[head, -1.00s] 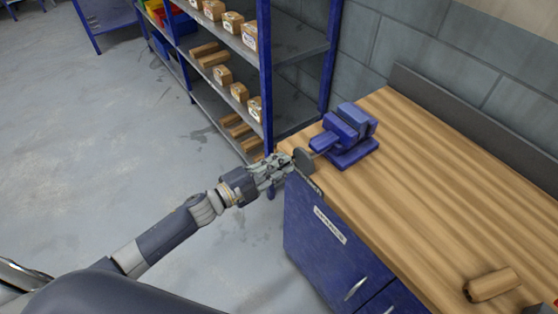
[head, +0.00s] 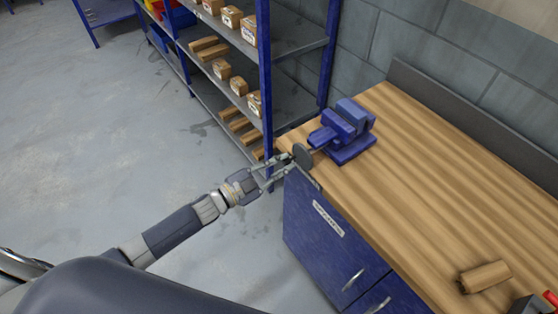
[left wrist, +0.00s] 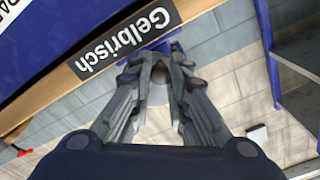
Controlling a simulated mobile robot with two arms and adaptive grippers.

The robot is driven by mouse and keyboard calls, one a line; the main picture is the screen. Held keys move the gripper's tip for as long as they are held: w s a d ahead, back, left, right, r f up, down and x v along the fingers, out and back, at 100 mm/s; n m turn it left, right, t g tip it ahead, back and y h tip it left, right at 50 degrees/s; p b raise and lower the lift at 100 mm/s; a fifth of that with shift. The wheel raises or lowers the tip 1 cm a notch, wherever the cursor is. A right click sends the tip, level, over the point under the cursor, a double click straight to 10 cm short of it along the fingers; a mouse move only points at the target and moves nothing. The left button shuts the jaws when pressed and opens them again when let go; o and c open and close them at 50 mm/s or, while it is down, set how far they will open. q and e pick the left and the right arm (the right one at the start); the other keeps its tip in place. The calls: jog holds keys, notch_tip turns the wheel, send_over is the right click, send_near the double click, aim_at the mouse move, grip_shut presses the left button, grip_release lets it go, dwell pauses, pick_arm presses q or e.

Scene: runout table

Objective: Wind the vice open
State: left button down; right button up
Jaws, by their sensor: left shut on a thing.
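The blue vice (head: 345,132) stands at the near left corner of the wooden bench top. Its dark round handwheel (head: 303,157) sits on the screw, facing the bench's left end. My left gripper (head: 286,160) reaches in from the left and is shut on the handwheel. In the left wrist view its two fingers (left wrist: 158,70) flank a grey round part, with a bit of the blue vice (left wrist: 172,46) behind. The fingertips hide much of the wheel there. The opening between the vice jaws is not clear. My right gripper is not in view.
The bench (head: 420,180) has blue drawers below and a label strip on its edge, reading "Gelbrisch" in the left wrist view (left wrist: 125,38). A wooden piece (head: 485,277) lies at the right. Shelving (head: 265,80) with boxes stands behind my gripper.

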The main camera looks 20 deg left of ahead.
pick_arm(q)
jog(key=shift+f+n, duration=0.15)
jog(key=shift+n, duration=0.45)
jog(key=c, duration=1.6)
grip_release()
